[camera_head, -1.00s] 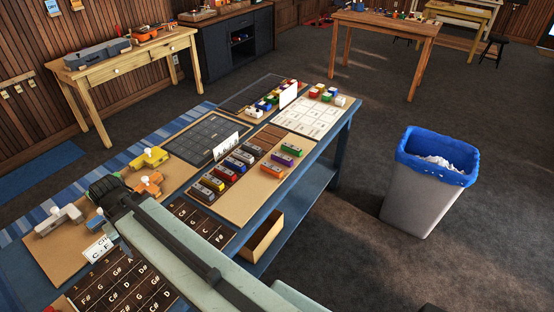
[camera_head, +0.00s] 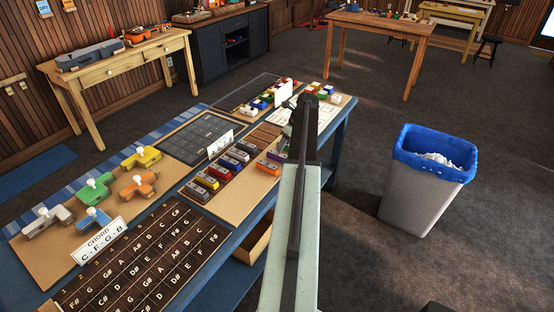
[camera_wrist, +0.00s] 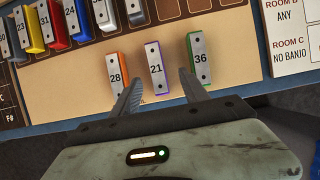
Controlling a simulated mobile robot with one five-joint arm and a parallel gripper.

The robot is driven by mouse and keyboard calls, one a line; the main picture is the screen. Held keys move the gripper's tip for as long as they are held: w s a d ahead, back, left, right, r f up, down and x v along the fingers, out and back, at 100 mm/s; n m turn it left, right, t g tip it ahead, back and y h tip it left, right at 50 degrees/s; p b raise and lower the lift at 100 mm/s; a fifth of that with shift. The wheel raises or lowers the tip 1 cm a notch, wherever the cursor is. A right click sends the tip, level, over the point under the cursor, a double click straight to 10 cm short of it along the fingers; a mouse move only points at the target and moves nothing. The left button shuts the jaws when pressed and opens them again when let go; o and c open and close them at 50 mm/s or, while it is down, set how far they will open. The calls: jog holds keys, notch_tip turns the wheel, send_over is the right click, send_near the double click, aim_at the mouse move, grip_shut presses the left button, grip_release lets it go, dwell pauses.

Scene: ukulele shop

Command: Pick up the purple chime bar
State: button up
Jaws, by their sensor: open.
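The purple chime bar (camera_wrist: 156,68) is a silver-topped bar with purple edges, marked 21. It lies on the tan board between an orange bar marked 28 (camera_wrist: 117,73) and a green bar marked 36 (camera_wrist: 199,61). My gripper (camera_wrist: 160,79) is open and empty; in the wrist view its fingertips appear on either side of the lower part of the purple bar. I cannot tell its height above the board. In the head view my arm partly covers the area, and only a sliver of the purple bar (camera_head: 276,157) shows beside it.
A blue-lined bin (camera_head: 428,180) stands on the floor right of the table.

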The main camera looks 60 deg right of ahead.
aim_at(278, 154)
jog(key=b+x, duration=0.4)
jog(key=x, duration=0.1)
jog(key=b+x, duration=0.2)
jog(key=x, duration=0.1)
jog(key=shift+a+b, duration=0.3)
jog(key=shift+b, duration=0.05)
jog(key=shift+r, duration=0.2)
jog(key=shift+f, duration=0.15)
jog(key=shift+c, duration=0.3)
grip_shut()
